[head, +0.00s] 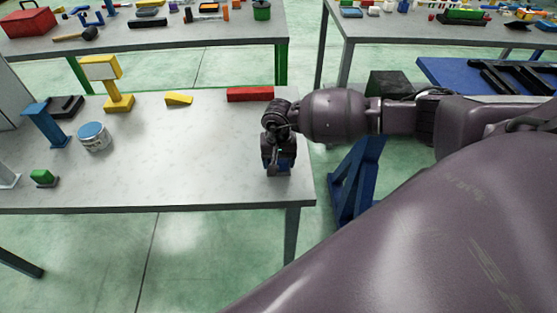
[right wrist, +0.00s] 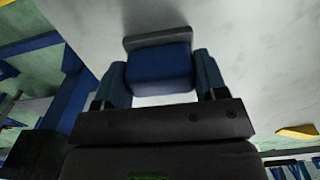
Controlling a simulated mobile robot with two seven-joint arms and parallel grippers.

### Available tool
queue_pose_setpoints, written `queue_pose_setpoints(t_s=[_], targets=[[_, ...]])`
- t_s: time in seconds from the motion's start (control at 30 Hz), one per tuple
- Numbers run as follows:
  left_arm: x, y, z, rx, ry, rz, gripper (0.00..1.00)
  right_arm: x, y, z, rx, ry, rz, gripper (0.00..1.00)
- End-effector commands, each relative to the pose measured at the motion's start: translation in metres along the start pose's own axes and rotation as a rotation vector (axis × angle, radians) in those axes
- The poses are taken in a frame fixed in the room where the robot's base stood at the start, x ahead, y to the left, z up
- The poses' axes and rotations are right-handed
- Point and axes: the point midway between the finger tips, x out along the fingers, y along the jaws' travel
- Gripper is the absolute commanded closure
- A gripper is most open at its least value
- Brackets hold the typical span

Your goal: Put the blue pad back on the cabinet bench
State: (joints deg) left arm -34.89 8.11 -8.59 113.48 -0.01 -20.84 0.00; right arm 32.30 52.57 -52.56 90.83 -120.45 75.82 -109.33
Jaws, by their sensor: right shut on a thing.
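The blue pad (right wrist: 158,68) is a small blue block on a grey base plate. It sits between the two blue fingers of my right gripper (right wrist: 161,75) in the right wrist view, and the gripper is shut on it. In the head view my right gripper (head: 278,157) points down over the right end of a pale grey bench (head: 210,150). The pad is mostly hidden by the gripper there, and I cannot tell whether it touches the bench top. My left gripper is not in view. Which bench is the cabinet bench is not clear.
A red block (head: 250,94), yellow wedge (head: 178,99), yellow stand (head: 119,102), paint can (head: 93,137), blue stand (head: 38,112) and green block (head: 43,177) stand on this bench. Its middle and front are clear. A blue frame (head: 357,180) stands right of it.

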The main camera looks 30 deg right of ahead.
Motion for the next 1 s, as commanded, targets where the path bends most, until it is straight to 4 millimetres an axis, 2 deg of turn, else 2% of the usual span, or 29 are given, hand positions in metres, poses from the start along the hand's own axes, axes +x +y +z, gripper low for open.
queue_pose_setpoints(t_s=[0.03, 0.2, 0.6, 0.77, 1.0], targets=[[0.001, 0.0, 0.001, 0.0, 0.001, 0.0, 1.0, 0.002, 0.0, 0.0, 0.0, 0.0, 0.0, 0.33], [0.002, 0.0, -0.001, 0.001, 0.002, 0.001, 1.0, 0.001, 0.0, 0.0, 0.0, 0.0, 0.0, 0.09], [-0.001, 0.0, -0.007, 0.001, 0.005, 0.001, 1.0, -0.004, 0.0, 0.0, 0.0, -0.001, 0.001, 0.09], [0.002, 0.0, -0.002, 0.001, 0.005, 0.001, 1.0, -0.027, 0.0, -0.001, -0.002, 0.003, 0.0, 0.09], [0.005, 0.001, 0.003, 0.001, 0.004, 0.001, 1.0, -0.074, 0.0, -0.001, -0.002, 0.003, 0.0, 0.09]])
